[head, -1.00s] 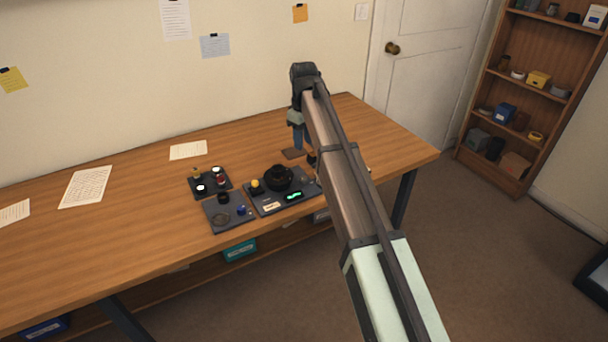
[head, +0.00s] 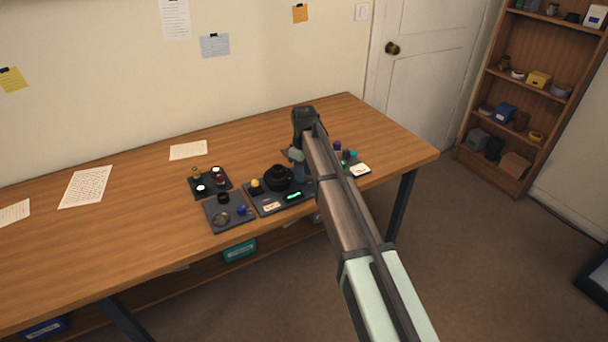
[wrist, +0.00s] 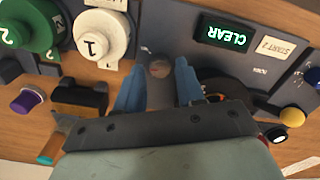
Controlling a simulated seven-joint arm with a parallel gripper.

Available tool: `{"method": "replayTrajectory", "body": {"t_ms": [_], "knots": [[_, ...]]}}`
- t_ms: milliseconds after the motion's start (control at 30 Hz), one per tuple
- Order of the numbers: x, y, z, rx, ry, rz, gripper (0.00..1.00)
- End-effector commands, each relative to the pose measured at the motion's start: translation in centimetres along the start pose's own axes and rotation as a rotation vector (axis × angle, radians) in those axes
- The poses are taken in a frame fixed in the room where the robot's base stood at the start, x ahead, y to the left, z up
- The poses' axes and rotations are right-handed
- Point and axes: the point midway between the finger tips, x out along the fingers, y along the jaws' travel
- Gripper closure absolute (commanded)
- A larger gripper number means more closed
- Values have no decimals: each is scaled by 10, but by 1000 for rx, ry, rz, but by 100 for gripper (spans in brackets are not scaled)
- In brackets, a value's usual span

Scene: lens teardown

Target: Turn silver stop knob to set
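A small round dull silver-brown knob (wrist: 160,69), which looks like the silver stop knob, sits on the dark panel (wrist: 165,40) in the wrist view. My gripper (wrist: 160,84) has its two blue fingers apart, one on each side of the knob in the picture. No contact shows, and I cannot tell the height gap. In the head view my gripper (head: 298,168) is just right of the black lens (head: 278,178), and the arm hides the knob. The lit display (wrist: 225,37) reads CLEAR, beside a label (wrist: 275,47) reading START 2.
A white dial marked 1 (wrist: 97,40) and a green dial marked 2 (wrist: 27,28) stand left of the fingers. A black block (wrist: 80,97) and a purple-topped piece (wrist: 26,101) are near the left finger. A yellow knob (wrist: 292,116) is at right. Left tabletop has free room.

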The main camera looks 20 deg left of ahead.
Motion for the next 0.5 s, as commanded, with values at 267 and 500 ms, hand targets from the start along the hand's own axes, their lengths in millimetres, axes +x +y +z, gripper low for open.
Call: {"method": "replayTrajectory", "body": {"t_ms": [267, 500], "knots": [[12, 0, 0, 0, 1, 0, 62], [12, 0, 0, 0, 1, 0, 63]]}}
